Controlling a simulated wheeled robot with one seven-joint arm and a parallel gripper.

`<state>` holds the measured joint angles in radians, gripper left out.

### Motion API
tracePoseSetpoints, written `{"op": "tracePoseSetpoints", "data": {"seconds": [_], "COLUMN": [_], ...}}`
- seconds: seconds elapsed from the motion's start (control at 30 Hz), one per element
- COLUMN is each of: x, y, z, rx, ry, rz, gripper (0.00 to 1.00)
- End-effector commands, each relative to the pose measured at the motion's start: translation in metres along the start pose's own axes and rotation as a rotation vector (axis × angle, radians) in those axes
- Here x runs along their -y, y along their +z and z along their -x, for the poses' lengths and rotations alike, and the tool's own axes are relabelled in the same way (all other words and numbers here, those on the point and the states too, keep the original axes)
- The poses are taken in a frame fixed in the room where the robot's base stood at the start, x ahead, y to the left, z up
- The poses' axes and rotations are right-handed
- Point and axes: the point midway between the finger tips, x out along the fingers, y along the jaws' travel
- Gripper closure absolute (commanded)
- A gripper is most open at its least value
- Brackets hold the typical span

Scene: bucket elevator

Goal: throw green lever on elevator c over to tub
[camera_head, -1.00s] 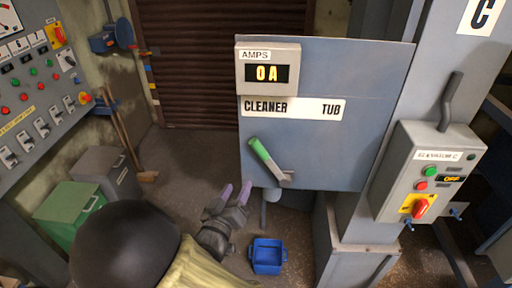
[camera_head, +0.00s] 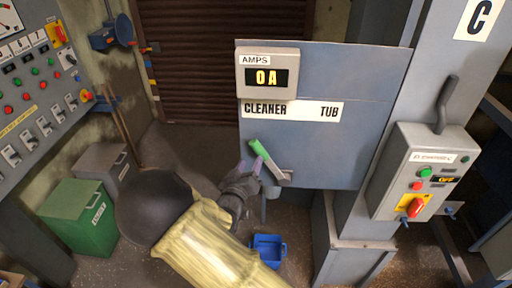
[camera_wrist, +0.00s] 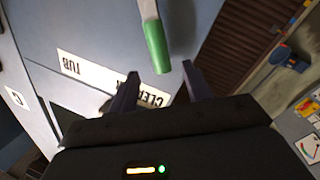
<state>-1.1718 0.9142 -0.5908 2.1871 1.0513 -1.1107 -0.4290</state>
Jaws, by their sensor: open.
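The green lever (camera_head: 264,156) is on the grey panel of elevator C, below the CLEANER and TUB label (camera_head: 292,110). Its green grip tilts up and left, toward the CLEANER side. My gripper (camera_head: 249,172) is just left of and below the grip, with its purple fingers pointing up. In the wrist view the green grip (camera_wrist: 157,47) hangs down from the top, with its end near the gap between my open fingertips (camera_wrist: 160,72). The label shows upside down behind my left finger. Whether the fingers touch the lever cannot be told.
An AMPS display (camera_head: 267,76) reading 0 A sits above the label. A control box (camera_head: 424,172) with a red switch is at the right. A blue tub (camera_head: 268,250) stands on the floor below the panel. A green bin (camera_head: 80,218) is at the lower left.

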Motion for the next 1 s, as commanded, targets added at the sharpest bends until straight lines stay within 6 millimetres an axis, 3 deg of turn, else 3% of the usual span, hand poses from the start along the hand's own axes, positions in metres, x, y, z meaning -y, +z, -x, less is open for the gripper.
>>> {"op": "tracePoseSetpoints", "data": {"seconds": [0.2,0.4,0.77,1.0], "x": [-0.002,-0.001,0.000,0.000], "y": [-0.002,-0.001,0.000,0.000], "z": [-0.040,-0.065,-0.070,-0.070], "rx": [0.000,0.000,0.000,0.000], "ry": [0.002,0.000,-0.001,-0.001], "rz": [0.002,0.001,0.001,0.001], "gripper": [0.51,0.51,0.51,0.98]}}
